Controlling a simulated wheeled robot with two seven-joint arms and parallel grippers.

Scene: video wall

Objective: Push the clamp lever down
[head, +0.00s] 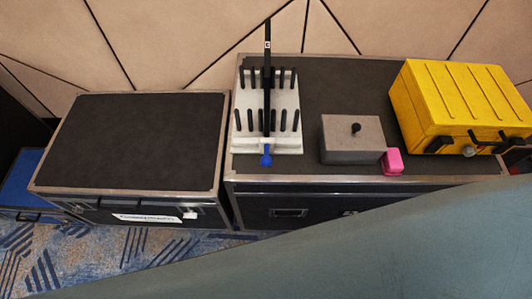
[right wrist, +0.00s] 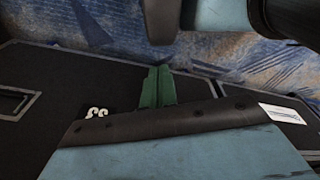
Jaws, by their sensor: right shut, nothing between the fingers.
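In the head view a white rack (head: 266,146) with two rows of black pegs stands on the right-hand black case. A long black bar (head: 267,60) rises upright from its middle. A blue knob (head: 266,160) sits at the rack's front edge. I cannot tell for sure which part is the clamp lever; the bar with the blue knob looks most like it. My right gripper (right wrist: 157,72) shows in the right wrist view, with its green fingers shut and empty, and no part of the rack near it. My left gripper is in neither view.
A grey box (head: 350,143) with a black knob, a pink block (head: 393,161) and a yellow case (head: 455,105) stand right of the rack. The left black case (head: 130,140) has a bare top. Patterned carpet (right wrist: 250,75) shows behind my fingers. My arm crosses the head view's lower right.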

